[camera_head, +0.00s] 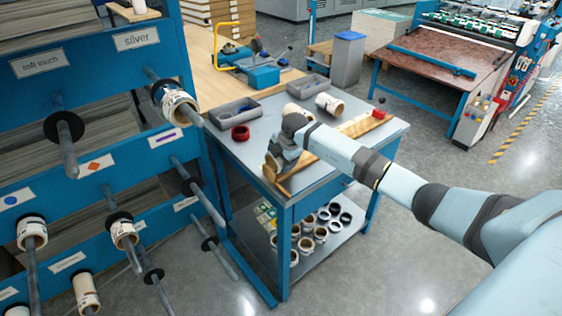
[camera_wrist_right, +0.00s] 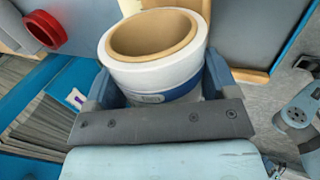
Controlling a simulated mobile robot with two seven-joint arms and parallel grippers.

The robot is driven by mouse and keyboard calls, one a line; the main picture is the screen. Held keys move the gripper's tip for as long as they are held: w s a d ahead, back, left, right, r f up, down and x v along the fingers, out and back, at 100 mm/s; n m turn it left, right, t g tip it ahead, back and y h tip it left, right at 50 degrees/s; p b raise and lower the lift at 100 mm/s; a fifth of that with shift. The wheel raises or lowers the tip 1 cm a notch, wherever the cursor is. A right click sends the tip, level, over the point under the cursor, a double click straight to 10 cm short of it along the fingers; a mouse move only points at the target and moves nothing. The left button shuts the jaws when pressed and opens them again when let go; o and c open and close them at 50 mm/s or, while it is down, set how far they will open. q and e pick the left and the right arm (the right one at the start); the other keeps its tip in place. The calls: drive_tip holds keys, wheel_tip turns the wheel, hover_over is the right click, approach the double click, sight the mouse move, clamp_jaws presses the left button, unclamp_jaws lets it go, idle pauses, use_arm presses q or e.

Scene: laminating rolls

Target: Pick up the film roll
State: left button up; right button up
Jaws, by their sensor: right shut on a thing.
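The film roll (camera_wrist_right: 160,75) is white with a thick brown cardboard core and a blue band low on its side. In the right wrist view it sits between the two fingers of my right gripper (camera_wrist_right: 158,84), which is shut on it. In the head view my right gripper (camera_head: 279,158) is over the near left part of the work table and mostly hides the held roll. I cannot tell whether the roll still touches the table. My left gripper is not in view.
The blue-framed table (camera_head: 222,119) also carries a red ring (camera_head: 240,133), grey bins (camera_head: 236,112), another roll (camera_head: 330,104) and a wooden board (camera_head: 362,124). Several rolls stand on its lower shelf. A blue rack (camera_head: 150,160) with protruding rods stands close on the left.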

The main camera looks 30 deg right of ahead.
wheel_tip(320, 180, up, 18)
idle(0.3)
